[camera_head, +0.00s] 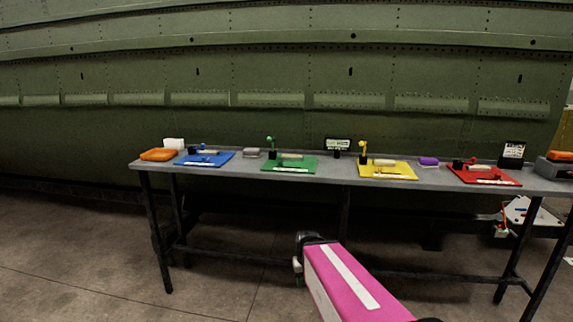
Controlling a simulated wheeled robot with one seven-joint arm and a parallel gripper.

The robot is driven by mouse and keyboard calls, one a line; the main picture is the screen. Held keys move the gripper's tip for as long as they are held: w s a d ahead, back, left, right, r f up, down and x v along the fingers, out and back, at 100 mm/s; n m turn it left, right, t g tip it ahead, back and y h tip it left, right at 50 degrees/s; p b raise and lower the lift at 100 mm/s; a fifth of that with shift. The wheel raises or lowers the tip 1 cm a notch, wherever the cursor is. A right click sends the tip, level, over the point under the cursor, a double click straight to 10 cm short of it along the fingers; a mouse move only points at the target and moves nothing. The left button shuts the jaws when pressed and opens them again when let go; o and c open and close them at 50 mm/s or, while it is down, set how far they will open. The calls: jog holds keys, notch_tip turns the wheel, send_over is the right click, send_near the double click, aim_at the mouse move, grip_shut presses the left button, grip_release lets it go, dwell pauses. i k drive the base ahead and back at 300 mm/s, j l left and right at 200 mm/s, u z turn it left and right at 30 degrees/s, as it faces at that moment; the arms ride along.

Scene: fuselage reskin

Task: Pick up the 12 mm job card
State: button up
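Small cards stand on the grey workbench (240,171), but their print is too small to tell which is the 12 mm job card. One dark-framed card (338,144) stands at the back middle, between the green and yellow mats. Another card (513,150) stands at the back right, behind the red mat. A blank-looking white card (173,143) is at the left end. My pink arm reaches up from the bottom, and its dark end, where my gripper (303,243) is, sits low in front of the bench, apart from all cards. Its fingers cannot be made out.
Blue (205,159), green (290,164), yellow (387,170) and red (484,175) mats hold small tools. An orange tray (158,155) is at the left end. A purple block (428,161) lies between yellow and red. The green fuselage (250,70) rises behind. Floor in front is clear.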

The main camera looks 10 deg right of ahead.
aim_at(513, 149)
jog(key=i+j, duration=0.2)
jog(key=i, duration=0.2)
jog(key=i+j+z, duration=0.1)
jog(key=i, duration=0.3)
jog(key=j+z, duration=0.1)
jog(key=z, duration=2.05)
jog(key=i+l+z, duration=0.1)
jog(key=l, duration=0.25)
